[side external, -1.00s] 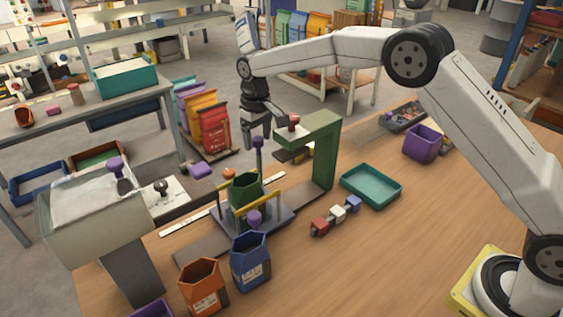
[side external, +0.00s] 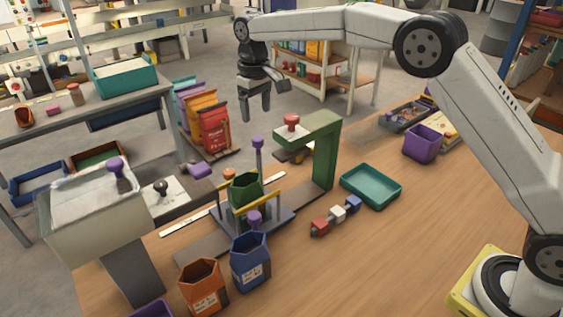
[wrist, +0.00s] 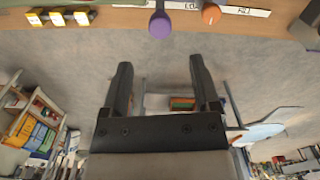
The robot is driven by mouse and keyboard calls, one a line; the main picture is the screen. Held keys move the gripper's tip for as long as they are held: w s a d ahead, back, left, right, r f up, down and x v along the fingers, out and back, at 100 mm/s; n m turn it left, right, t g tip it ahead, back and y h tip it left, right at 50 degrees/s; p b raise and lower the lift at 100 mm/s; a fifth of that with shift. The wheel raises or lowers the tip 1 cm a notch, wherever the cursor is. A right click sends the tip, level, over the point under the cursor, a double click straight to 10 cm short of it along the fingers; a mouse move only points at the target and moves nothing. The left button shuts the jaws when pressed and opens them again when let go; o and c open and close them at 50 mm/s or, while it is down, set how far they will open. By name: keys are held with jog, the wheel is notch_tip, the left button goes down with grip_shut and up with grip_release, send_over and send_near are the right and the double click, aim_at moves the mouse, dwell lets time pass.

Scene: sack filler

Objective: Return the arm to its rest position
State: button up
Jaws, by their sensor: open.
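My gripper (side external: 257,104) is raised above the far side of the workbench, behind the green press frame (side external: 328,150). Its two fingers point down, apart, with nothing between them. A green sack (side external: 245,188) stands in the blue-grey filler stand (side external: 270,220) below, well clear of the gripper.
A purple-topped post (side external: 258,150) and a red knob (side external: 291,122) on the press stand below the gripper. A teal tray (side external: 370,187), small cubes (side external: 338,214), a purple bin (side external: 421,144), an orange sack (side external: 203,287) and a blue sack (side external: 250,262) are on the bench. The air around the gripper is free.

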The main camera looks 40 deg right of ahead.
jog(key=shift+s+d+r, duration=0.1)
jog(key=shift+d+r, duration=0.1)
jog(key=shift+d, duration=0.15)
jog(key=s+d+r+m, duration=0.1)
jog(key=d, duration=0.1)
jog(key=s+d+r+m+t, duration=0.1)
jog(key=s+d, duration=0.1)
jog(key=s+d+r+m, duration=0.1)
jog(key=d, duration=0.1)
jog(key=shift+s+d+m+t+y, duration=0.3)
jog(key=shift+d+y, duration=0.05)
jog(key=shift+y, duration=0.05)
jog(key=shift+m+t, duration=0.4)
jog(key=shift+m, duration=0.4)
jog(key=s+d, duration=0.1)
jog(key=s, duration=0.1)
jog(key=s+d, duration=0.1)
jog(key=d, duration=0.1)
jog(key=shift+s, duration=0.4)
jog(key=s+f+n, duration=0.1)
jog(key=s+f, duration=0.6)
jog(key=s, duration=0.4)
jog(key=s+a+f+n, duration=0.1)
jog(key=s+f+n, duration=0.1)
jog(key=s+f, duration=0.5)
jog(key=s, duration=0.3)
jog(key=shift+s+h, duration=0.4)
